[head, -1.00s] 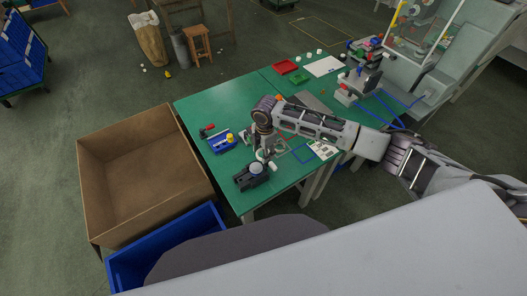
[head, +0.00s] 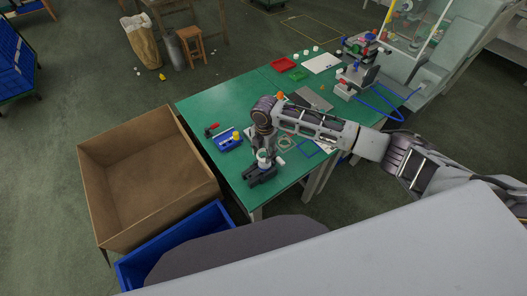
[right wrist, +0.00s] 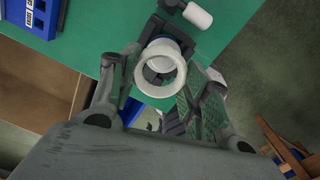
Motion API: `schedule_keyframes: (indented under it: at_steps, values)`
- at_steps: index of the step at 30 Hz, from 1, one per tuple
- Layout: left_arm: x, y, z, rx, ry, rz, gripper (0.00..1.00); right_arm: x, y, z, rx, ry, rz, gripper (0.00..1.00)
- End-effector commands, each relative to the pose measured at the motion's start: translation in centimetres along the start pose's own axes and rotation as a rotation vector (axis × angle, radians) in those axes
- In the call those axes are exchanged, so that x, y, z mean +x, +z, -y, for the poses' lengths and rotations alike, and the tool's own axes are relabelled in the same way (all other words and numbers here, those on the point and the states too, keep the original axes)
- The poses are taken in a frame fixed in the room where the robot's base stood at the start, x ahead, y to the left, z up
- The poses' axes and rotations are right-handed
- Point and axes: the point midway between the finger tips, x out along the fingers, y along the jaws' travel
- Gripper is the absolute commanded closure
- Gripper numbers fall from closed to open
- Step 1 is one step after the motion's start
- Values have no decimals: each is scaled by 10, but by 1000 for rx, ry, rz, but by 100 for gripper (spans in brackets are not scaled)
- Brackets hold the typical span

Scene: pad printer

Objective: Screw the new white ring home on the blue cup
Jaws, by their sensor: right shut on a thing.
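The black vise (head: 262,176) stands at the near corner of the green table. In the right wrist view the vise (right wrist: 163,31) holds the blue cup (right wrist: 172,43), of which only a pale blue edge shows. The white ring (right wrist: 148,79) is between the fingers of my right gripper (right wrist: 157,72), which is shut on it. The ring overlaps the cup in this view and hides most of it; I cannot tell whether they touch. In the head view my right gripper (head: 264,155) points down over the vise. My left gripper is not in view.
A blue block holder (head: 228,143) and a red-handled tool (head: 211,130) lie left of my arm. Red (head: 283,65) and green (head: 298,75) trays sit farther back. A cardboard box (head: 150,175) and blue bin (head: 175,246) stand beside the table.

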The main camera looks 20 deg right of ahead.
Motion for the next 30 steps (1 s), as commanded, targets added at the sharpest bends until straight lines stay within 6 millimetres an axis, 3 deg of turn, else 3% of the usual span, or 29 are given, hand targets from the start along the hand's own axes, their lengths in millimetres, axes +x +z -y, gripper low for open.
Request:
schedule_keyframes:
  at_steps: [21,30]
  values:
    - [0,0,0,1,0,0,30,0,1,3,-260,-15,2,81]
    - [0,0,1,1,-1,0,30,0,1,3,-275,-15,2,81]
